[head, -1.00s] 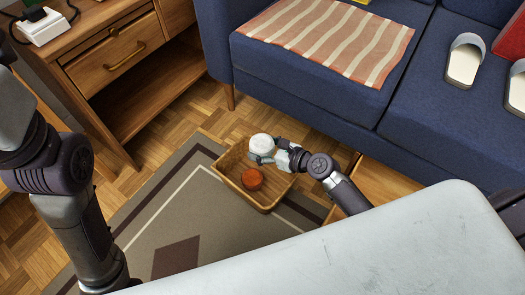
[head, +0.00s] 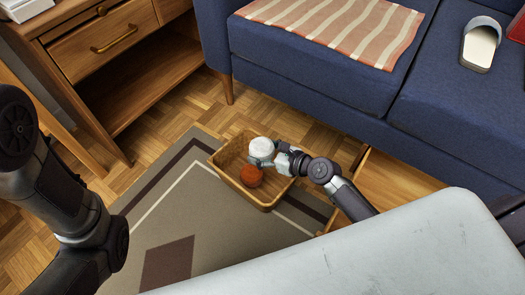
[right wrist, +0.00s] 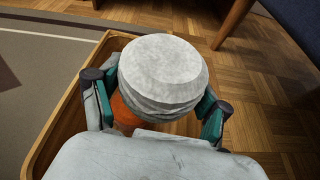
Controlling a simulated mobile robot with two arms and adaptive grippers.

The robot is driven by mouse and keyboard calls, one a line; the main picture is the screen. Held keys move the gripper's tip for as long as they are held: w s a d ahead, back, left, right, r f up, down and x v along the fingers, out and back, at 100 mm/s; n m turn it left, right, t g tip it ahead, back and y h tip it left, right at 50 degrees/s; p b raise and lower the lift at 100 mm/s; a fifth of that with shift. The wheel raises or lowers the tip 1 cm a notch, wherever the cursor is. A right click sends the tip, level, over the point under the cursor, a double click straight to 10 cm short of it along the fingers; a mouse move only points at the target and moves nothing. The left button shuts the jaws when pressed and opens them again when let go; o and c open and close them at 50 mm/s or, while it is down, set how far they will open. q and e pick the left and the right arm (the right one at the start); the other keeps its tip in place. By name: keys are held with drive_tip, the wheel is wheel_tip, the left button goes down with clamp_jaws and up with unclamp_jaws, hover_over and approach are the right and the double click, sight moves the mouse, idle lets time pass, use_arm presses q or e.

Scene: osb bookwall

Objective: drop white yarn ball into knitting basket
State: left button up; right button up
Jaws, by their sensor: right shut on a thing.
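The white yarn ball (head: 262,147) is held in my right gripper (head: 262,160), over the back part of the knitting basket. In the right wrist view the white ball (right wrist: 163,75) sits between the two fingers of my right gripper (right wrist: 158,105), which touch its sides. The knitting basket (head: 226,160) is a tan, open, rectangular box on the rug. An orange-red ball (head: 251,176) lies in it; it shows partly under the white ball in the right wrist view (right wrist: 124,115). My left arm shows at the left, but its gripper is out of view.
A grey rug (head: 215,235) lies under the basket on the parquet floor (head: 165,125). A blue sofa (head: 350,85) with a striped cloth (head: 335,25) stands behind. A wooden cabinet (head: 115,60) is at the back left. A wooden surface (head: 390,180) lies right of the basket.

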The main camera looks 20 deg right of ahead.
drive_tip(key=o, duration=1.1)
drive_tip(key=shift+s+d+r, duration=0.1)
drive_tip(key=shift+s+d, duration=0.25)
drive_tip(key=shift+s, duration=0.1)
drive_tip(key=v, duration=1.1)
drive_tip(key=shift+r, duration=0.15)
drive_tip(key=shift+w, duration=0.1)
